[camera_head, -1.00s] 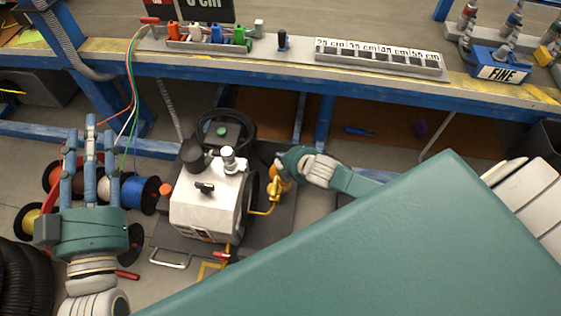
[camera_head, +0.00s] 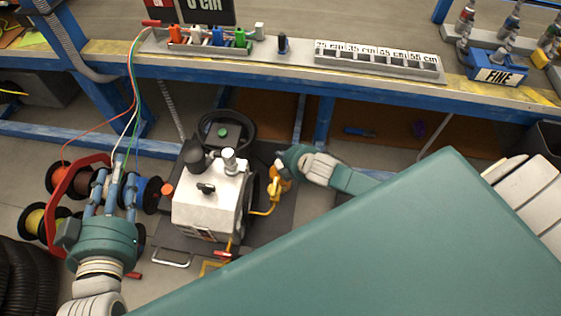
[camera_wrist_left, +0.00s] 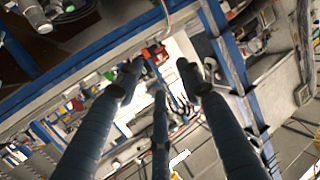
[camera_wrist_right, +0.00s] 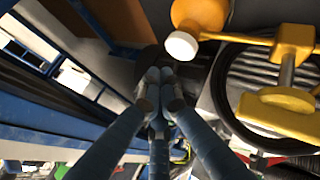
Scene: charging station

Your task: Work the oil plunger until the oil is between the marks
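The white machine (camera_head: 205,212) stands on a dark base on the floor. On its top are a silver cylinder (camera_head: 229,162), a dark round cap (camera_head: 196,160) and a black handle (camera_head: 205,188). I cannot tell which part is the oil plunger; no oil level or marks can be read. My right gripper (camera_head: 280,163) is beside the yellow-orange fitting (camera_head: 272,197) on the machine's right. In the right wrist view its fingertips (camera_wrist_right: 159,76) meet, apart from an orange knob (camera_wrist_right: 198,14). My left gripper (camera_head: 116,172) is open and empty left of the machine, before the spools.
Cable spools (camera_head: 140,192) with a red frame (camera_head: 64,183) stand left of the machine. Thin wires run from them to the workbench (camera_head: 280,68). A black hose coil (camera_head: 22,280) lies at lower left. A large green surface (camera_head: 400,240) hides the lower right.

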